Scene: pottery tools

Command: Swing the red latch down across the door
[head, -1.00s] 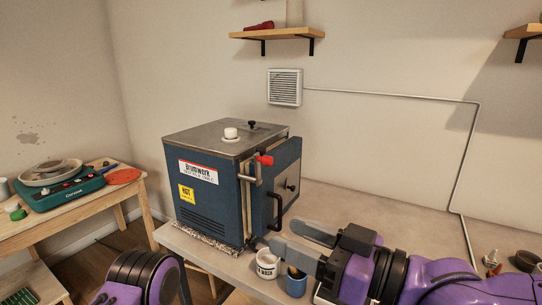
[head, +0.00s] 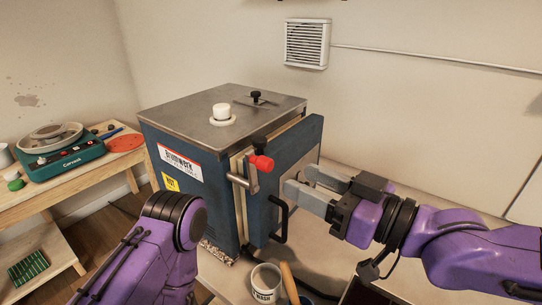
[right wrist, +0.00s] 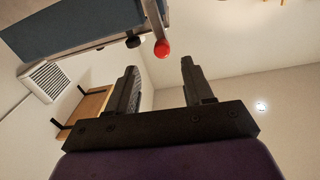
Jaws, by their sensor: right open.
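The blue kiln (head: 190,190) with a grey metal top stands on the table. Its blue door (head: 256,215) is on the right-hand side, with a black handle (head: 282,222). I cannot tell whether it is fully shut. The latch (head: 249,180) is a metal bar at the door's edge, its red knob (head: 262,164) sticking out to the upper right. My right gripper (head: 300,181) is open and empty, right of the knob and apart from it. In the right wrist view the red knob (right wrist: 161,49) shows beyond the gap between the fingers (right wrist: 158,72). My left gripper is out of view.
A wooden side table with a teal pottery wheel (head: 60,158) is at the left. A vent (head: 306,43) is on the back wall.

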